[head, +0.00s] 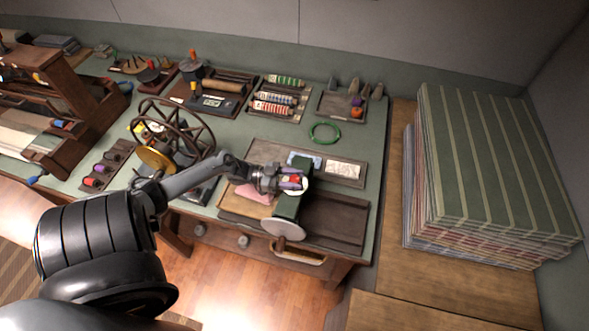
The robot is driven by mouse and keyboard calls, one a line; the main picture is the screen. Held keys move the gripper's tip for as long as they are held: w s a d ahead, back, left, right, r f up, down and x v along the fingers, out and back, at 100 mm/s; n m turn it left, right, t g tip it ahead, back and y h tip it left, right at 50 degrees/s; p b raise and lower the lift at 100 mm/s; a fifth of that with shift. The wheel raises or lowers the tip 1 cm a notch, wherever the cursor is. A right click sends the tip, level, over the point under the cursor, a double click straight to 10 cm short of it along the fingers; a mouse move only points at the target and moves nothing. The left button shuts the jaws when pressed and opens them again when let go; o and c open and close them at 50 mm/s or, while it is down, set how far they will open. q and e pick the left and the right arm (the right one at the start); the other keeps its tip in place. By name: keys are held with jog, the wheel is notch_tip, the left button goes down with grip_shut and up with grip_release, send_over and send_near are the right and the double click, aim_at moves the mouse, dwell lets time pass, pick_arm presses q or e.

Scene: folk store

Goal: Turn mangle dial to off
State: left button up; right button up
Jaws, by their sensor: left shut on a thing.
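A small device with a dark green body (287,207) stands on the worktable's front right part. A round pale dial face with a red part, which I take for the mangle dial (296,181), is on its upper end. A light grey disc (283,229) shows at its near end. My left gripper (284,180) reaches in from the left and is shut on the dial, at its red part. The fingers hide part of the dial, so its setting cannot be read. My right gripper is not in view.
A spoked handwheel (172,131) stands left of my gripper, close above the forearm. A green ring (324,132) lies behind the device. Trays of tubes (275,101) and tools line the back. Striped folded cloth (500,165) is stacked high on the right.

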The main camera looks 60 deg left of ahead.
pick_arm(q)
jog(key=n+t+y+p, duration=0.1)
jog(key=y+p, duration=0.1)
jog(key=n+t+y+p, duration=0.1)
jog(key=n+y+p, duration=0.1)
jog(key=y+p, duration=0.1)
jog(key=n+t+y+p, duration=0.1)
jog(key=n+y+p, duration=0.1)
jog(key=shift+d+r+y, duration=0.1)
jog(key=shift+r+y, duration=0.15)
jog(key=shift+y, duration=0.15)
jog(key=shift+f+n+y+p, duration=0.2)
jog(key=shift+n+y+p, duration=1.2)
jog(key=shift+y, duration=0.6)
jog(key=o, duration=0.9)
jog(key=shift+s+d+b, duration=0.2)
jog(key=shift+s+b, duration=0.4)
jog(key=shift+s, duration=2.1)
jog(key=shift+s+d+b, duration=0.2)
jog(key=shift+s+b, duration=0.35)
jog(key=shift+s, duration=2.15)
